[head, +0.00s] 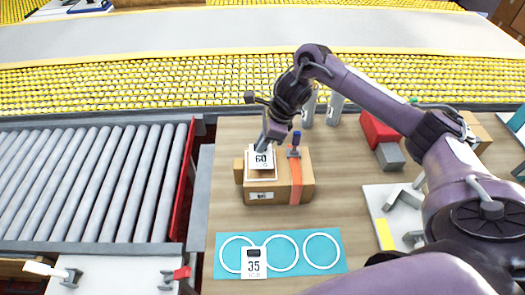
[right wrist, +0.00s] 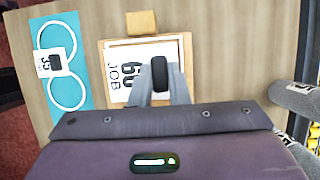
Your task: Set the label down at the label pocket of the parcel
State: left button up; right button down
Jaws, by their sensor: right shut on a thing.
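The label (head: 262,160), a white card marked "60", is held by my right gripper (head: 268,142) over the left part of the parcel (head: 279,190). In the right wrist view the label (right wrist: 118,84) also reads "JOB", and my right gripper (right wrist: 162,88) is shut on its dark grip block (right wrist: 160,70). The label pocket (head: 262,179) is a pale framed area on the parcel's top, mostly hidden by the label. The label looks roughly in line with the pocket; I cannot tell whether it touches it. My left gripper is not in view.
An orange strap (head: 296,183) with a blue-handled piece (head: 295,143) lies right of the label. A teal mat (head: 228,268) with white rings and a "35" card (head: 254,264) is in front. A roller conveyor (head: 85,185) is left; red and grey blocks (head: 381,132) stand right.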

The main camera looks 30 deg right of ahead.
notch_tip(320, 180, down, 4)
jog(key=shift+s+r+p, duration=0.1)
jog(key=shift+r+p, duration=0.05)
jog(key=shift+p, duration=0.35)
jog(key=shift+f, duration=0.3)
jog(key=c, duration=1.4)
grip_release()
jog(key=shift+r, duration=0.1)
